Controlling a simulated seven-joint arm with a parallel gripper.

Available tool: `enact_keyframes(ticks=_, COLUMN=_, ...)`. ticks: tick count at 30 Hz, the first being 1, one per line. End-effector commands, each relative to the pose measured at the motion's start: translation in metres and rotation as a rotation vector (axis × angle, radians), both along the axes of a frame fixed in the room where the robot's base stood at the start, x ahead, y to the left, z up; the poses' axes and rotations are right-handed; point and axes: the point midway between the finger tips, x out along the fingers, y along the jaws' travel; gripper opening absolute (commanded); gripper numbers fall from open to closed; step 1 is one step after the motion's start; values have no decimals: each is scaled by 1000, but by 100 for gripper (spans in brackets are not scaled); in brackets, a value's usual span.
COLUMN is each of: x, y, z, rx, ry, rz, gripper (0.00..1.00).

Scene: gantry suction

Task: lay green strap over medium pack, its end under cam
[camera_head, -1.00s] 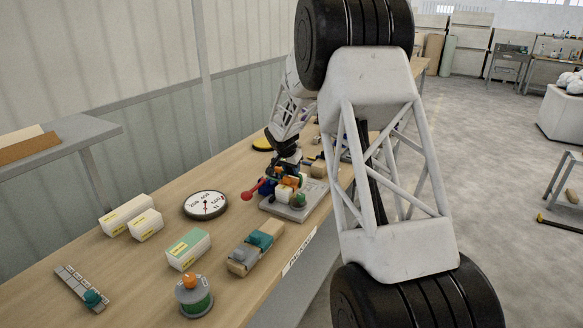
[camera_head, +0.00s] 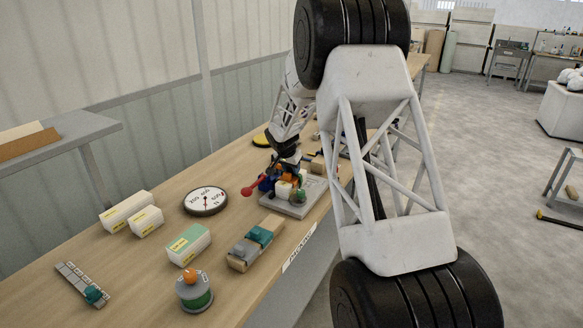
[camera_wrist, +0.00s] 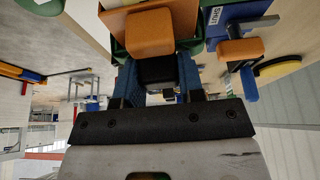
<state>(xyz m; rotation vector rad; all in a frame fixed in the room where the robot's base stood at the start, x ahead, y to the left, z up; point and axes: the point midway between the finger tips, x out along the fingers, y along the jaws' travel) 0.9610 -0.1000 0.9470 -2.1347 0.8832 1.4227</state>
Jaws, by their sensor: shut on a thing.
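In the wrist view my gripper (camera_wrist: 158,88) has its dark blue fingers closed on a black piece under an orange block (camera_wrist: 150,33), which looks like the tab of the green strap (camera_wrist: 119,48). Green edges show beside and behind the block. A brown-orange surface (camera_wrist: 181,18) lies behind it; I cannot tell if it is the medium pack. A blue part (camera_wrist: 216,18) marked SHUT, with a grey lever and an orange knob (camera_wrist: 241,49), is to the right. In the head view my gripper (camera_head: 287,166) is low over the crowded grey fixture (camera_head: 294,211); the strap's lie is unclear.
A red ball-ended lever (camera_head: 248,191) sticks out left of the fixture. A round dial (camera_head: 205,201), white boxes (camera_head: 126,212), a green-topped box (camera_head: 188,245), a wooden block with teal parts (camera_head: 246,252) and an orange-knobbed round pot (camera_head: 194,291) stand nearer on the bench.

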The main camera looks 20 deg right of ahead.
Motion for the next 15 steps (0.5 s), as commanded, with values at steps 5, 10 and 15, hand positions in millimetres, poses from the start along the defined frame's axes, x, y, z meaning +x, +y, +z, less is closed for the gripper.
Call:
enact_keyframes(ticks=5, x=0, y=0, z=-3, rx=0, ry=0, rz=0, gripper=12)
enact_keyframes(ticks=10, x=0, y=0, z=-5, rx=0, ry=0, rz=0, gripper=45)
enact_keyframes(ticks=15, x=0, y=0, z=-5, rx=0, ry=0, rz=0, gripper=65)
